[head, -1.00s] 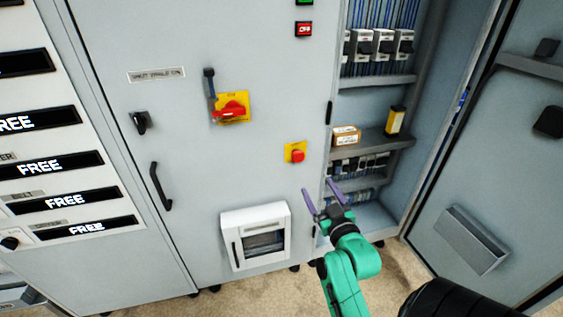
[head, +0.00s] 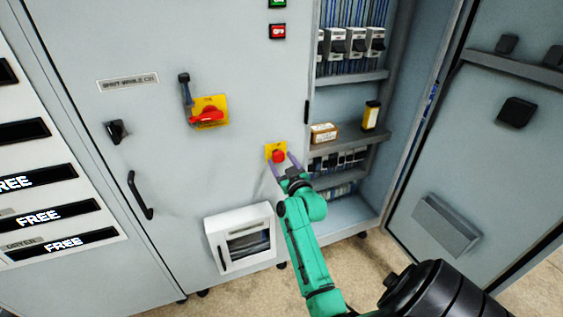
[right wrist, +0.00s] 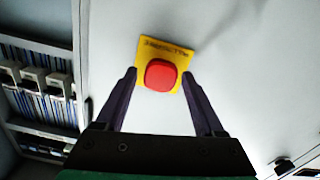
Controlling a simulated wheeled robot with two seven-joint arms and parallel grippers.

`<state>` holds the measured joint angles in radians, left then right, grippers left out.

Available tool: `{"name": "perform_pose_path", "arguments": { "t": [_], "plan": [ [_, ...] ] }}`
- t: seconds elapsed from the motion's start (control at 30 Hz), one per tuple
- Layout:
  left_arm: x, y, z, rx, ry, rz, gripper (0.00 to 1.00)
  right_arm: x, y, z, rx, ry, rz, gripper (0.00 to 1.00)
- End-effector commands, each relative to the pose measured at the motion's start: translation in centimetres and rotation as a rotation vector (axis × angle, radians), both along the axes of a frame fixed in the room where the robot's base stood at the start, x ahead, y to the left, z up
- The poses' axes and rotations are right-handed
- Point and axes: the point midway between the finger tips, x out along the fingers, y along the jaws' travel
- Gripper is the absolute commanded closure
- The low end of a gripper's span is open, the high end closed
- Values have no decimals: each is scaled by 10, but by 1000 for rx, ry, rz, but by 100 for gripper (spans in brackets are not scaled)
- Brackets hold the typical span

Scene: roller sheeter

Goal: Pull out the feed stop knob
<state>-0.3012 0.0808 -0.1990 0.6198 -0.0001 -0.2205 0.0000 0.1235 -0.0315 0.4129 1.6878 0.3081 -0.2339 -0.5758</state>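The red feed stop knob (head: 278,156) sits on a yellow square plate (head: 269,148) on the grey cabinet front. In the right wrist view the knob (right wrist: 160,75) shows from the front, with the yellow plate (right wrist: 179,54) behind it. My right gripper (head: 283,162) is open just in front of the knob. In the right wrist view its fingertips (right wrist: 160,72) stand on either side of the knob, with a visible gap on each side. Whether the fingertips reach the knob's depth I cannot tell. My left gripper is not in view.
A yellow plate with a red rotary switch (head: 208,115) is at upper left of the knob. A white-framed box (head: 212,222) is below left. The open cabinet bay (head: 345,205) with shelves and breakers is to the right, its door (head: 480,130) swung open.

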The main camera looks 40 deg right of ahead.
Motion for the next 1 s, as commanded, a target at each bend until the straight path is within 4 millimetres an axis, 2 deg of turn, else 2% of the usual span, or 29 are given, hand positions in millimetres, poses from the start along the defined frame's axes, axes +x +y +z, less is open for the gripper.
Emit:
{"name": "perform_pose_path", "arguments": {
  "t": [0.03, 0.1, 0.17, 0.33, 0.5, 0.7, 0.73, 0.8, 1.0],
  "plan": [
    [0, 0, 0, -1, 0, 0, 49, 0, 0, 0, 0, 0, 0, 53],
    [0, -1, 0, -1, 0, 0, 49, 0, 0, 0, 0, 0, 0, 80],
    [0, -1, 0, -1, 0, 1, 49, 0, 0, 0, 0, 0, 0, 100],
    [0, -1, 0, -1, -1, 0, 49, -1, 0, 0, 0, 1, 0, 100],
    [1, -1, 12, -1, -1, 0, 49, -11, 4, 1, 0, 4, 1, 100],
    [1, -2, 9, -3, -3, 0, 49, -11, 5, -2, 3, 2, 1, 100],
    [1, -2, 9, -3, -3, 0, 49, -11, 5, -2, 3, 2, 1, 45],
    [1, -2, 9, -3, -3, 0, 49, -11, 5, -2, 3, 2, 1, 19],
    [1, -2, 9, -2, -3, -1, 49, -10, 4, -1, 1, 1, 1, 19]
  ]
}}
